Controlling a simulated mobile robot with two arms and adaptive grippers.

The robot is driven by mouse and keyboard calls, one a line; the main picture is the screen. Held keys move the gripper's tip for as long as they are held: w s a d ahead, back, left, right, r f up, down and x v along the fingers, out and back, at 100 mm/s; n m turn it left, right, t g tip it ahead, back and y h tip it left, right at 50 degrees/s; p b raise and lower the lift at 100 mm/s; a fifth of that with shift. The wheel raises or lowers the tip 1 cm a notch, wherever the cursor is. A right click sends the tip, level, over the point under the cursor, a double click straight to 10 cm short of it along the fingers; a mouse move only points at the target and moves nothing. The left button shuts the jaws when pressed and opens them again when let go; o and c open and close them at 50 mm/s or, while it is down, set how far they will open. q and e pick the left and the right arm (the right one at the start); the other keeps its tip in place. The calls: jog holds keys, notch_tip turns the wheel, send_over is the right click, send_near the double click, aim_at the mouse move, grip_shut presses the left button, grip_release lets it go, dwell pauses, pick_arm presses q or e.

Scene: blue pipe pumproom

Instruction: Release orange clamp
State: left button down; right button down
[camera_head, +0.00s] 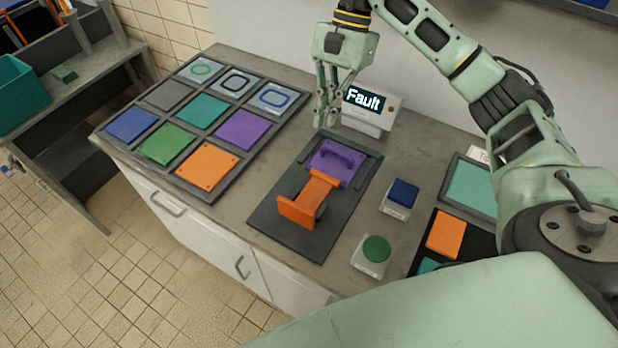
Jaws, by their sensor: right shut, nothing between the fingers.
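An orange clamp (311,201) lies on a dark base plate (285,238) in the middle of the counter. Its near end stands up as a flat orange block, and its far end meets a purple part (337,163) with a raised handle. My right gripper (325,122) is shut and empty, pointing down above the counter behind the purple part. It is apart from the clamp and just left of a small display (365,99) reading "Fault". My left gripper is not in view.
A tray of coloured tiles (208,196) fills the counter's left side. A blue button box (400,198) and a green button box (374,254) stand right of the plate. Orange and teal tiles lie farther right, near my arm. A side bench (60,95) holds a teal bin (20,93).

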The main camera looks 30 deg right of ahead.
notch_tip(320, 180, down, 6)
jog(key=b, duration=0.5)
jog(key=shift+w+r, duration=0.1)
jog(key=shift+r, duration=0.15)
